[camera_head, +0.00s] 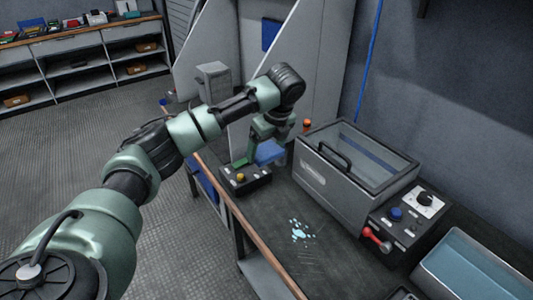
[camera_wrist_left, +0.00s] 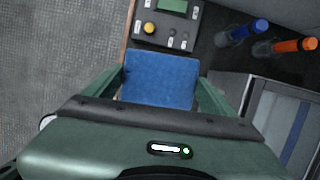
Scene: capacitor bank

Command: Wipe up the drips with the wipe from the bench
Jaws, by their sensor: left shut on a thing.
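My left gripper (camera_head: 262,140) is over the far end of the dark bench (camera_head: 270,210), beside the grey box with the glass lid. It is shut on a blue wipe (camera_head: 270,152). In the left wrist view the wipe (camera_wrist_left: 160,78) lies between the two green fingers of the left gripper (camera_wrist_left: 162,85). I cannot tell how far the wipe is above the bench. The light-blue drips (camera_head: 299,231) lie in a small cluster on the bench, nearer to me than the gripper and in front of the grey box. My right gripper does not show.
A black control box with a yellow button (camera_head: 240,178) sits near the bench's left edge, close to the gripper. The grey glass-lidded box (camera_head: 338,186), a panel with a red handle (camera_head: 377,240) and a liquid-filled tray (camera_head: 468,268) line the right. Blue (camera_wrist_left: 242,32) and orange (camera_wrist_left: 286,46) handles are near the gripper.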

